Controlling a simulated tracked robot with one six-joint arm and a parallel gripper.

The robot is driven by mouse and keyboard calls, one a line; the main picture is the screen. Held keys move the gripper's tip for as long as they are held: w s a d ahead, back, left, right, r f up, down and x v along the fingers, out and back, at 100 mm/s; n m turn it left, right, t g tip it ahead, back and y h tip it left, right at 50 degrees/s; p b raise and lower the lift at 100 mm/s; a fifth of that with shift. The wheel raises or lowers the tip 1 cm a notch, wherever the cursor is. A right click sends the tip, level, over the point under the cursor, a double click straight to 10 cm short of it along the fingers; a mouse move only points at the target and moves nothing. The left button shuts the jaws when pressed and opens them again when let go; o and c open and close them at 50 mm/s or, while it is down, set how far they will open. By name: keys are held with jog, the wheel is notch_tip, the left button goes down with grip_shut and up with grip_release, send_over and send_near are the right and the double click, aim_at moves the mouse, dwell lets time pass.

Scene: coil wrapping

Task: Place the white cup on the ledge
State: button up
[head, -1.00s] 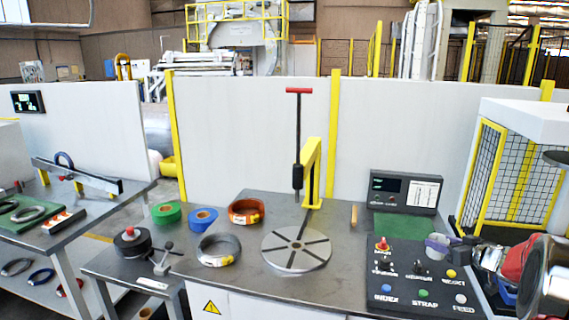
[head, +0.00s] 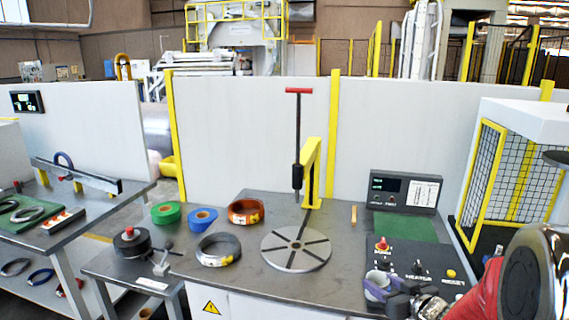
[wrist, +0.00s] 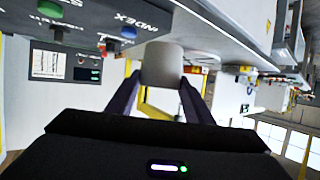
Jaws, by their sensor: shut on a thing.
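My gripper (head: 388,284) is shut on the white cup (head: 377,281), over the front left part of the black control panel in the head view. The fingers and arm hide part of the cup there. In the wrist view, the cup (wrist: 162,65) sits between the two dark fingers of my gripper (wrist: 160,88), close to the edge of the panel. I cannot tell whether the cup touches a surface. No surface stands out clearly as the ledge.
The control panel (head: 437,262) has a red stop button (head: 382,245) and several knobs and buttons. A green mat (head: 405,227) and a display (head: 404,190) lie behind it. Left of it are a slotted turntable (head: 296,250), a yellow post and wire coils.

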aim_at(372, 297)
jog(key=s+a, duration=0.1)
jog(key=s, duration=0.1)
jog(key=s+a+f, duration=0.1)
jog(key=a, duration=0.1)
jog(key=shift+s+a, duration=0.25)
jog(key=shift+s, duration=0.1)
jog(key=a, duration=0.7)
jog(key=shift+d, duration=0.1)
dwell(0.5)
